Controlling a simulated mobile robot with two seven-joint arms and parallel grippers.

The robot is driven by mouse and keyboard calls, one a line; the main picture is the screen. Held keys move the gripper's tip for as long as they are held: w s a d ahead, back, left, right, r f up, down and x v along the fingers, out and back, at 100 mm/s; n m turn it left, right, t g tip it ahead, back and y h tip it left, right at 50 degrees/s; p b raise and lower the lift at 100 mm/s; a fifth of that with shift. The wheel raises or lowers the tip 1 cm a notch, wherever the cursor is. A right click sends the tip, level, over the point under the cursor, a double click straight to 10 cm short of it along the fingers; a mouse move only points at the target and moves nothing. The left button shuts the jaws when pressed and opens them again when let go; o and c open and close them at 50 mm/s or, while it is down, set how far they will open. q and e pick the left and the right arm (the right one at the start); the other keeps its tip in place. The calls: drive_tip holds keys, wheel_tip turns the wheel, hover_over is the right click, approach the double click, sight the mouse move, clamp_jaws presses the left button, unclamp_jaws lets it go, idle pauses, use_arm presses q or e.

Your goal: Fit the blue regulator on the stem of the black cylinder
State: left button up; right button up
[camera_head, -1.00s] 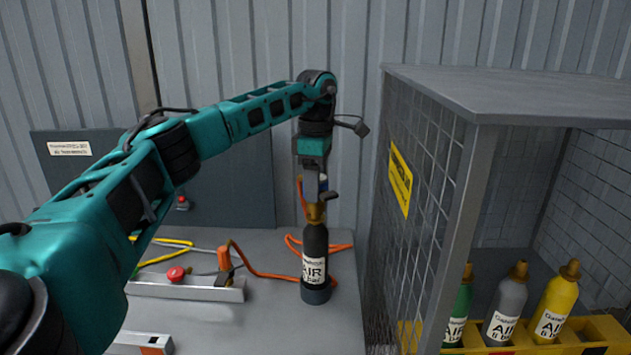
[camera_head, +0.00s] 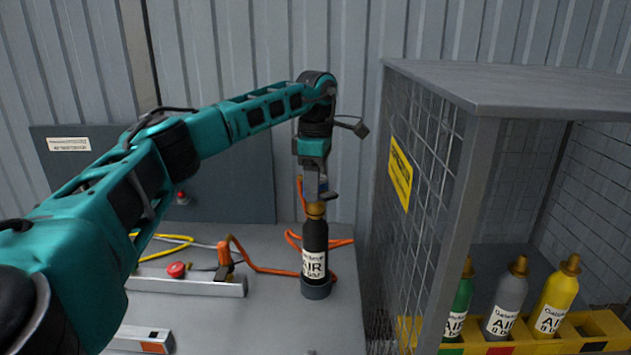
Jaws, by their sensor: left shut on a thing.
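The black cylinder (camera_head: 315,240) stands upright on the grey bench, its base in a dark round holder (camera_head: 316,287) and its white label reading AIR. Its brass neck (camera_head: 316,210) shows at the top. My left gripper (camera_head: 316,190) points down directly above the neck and is shut on the regulator, of which only a small blue patch (camera_head: 324,185) and a dark side part show. The fingers hide most of the regulator and the stem, so I cannot tell how far it sits on the stem. My right gripper is not in view.
An orange hose (camera_head: 270,269) runs across the bench (camera_head: 270,325) beside the cylinder. A metal rail with a red button (camera_head: 176,270) lies left. A mesh cage (camera_head: 425,190) stands close on the right, with green, grey and yellow cylinders (camera_head: 555,300) in a yellow rack.

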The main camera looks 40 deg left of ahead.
use_arm(q)
drive_tip(key=shift+f, duration=0.1)
drive_tip(key=o, duration=1.2)
drive_tip(key=shift+c, duration=0.2)
wheel_tip(320, 180, up, 13)
drive_tip(key=shift+f, duration=0.1)
